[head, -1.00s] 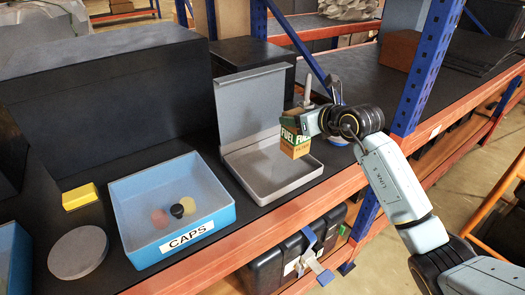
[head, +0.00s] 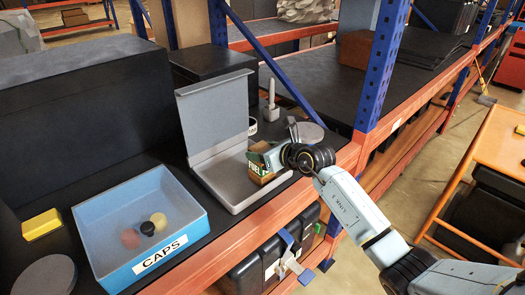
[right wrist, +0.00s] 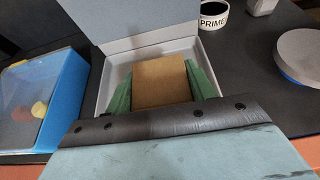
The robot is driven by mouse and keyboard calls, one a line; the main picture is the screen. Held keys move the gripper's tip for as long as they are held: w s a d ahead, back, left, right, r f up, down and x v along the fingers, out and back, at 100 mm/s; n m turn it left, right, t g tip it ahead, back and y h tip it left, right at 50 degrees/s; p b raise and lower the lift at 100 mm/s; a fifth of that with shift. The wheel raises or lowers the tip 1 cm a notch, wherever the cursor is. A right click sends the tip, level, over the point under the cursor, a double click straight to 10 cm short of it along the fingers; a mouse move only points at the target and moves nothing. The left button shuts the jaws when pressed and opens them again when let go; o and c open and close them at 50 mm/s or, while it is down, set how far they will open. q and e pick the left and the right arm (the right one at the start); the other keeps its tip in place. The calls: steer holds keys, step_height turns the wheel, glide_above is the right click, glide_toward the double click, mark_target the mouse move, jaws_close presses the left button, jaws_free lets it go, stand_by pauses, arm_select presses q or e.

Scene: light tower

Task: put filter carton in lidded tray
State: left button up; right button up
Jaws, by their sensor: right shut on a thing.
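My right gripper (head: 266,157) is shut on the carton from the right. In the right wrist view the carton's brown face (right wrist: 165,83) sits between two green fingers, with the tray (right wrist: 112,78) around and behind it. I cannot tell whether the carton touches the tray floor. The tray's lid (head: 216,112) stands up at the back. My left gripper is not in view.
A blue bin marked CAPS (head: 170,252) holds several round caps left of the tray. A yellow block (head: 42,224) and a grey disc (head: 45,276) lie further left. A blue rack post (head: 381,70) stands to the right. A round grey-topped thing (right wrist: 302,50) lies right of the tray.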

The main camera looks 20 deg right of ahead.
steer(key=o, duration=1.4)
steer(key=shift+f, duration=0.1)
steer(key=shift+o, duration=0.2)
steer(key=shift+s+r, duration=0.15)
steer(key=shift+r, duration=0.1)
steer(key=v, duration=1.1)
steer(key=shift+s, duration=0.3)
steer(key=shift+d+r, duration=0.1)
steer(key=shift+r, duration=0.05)
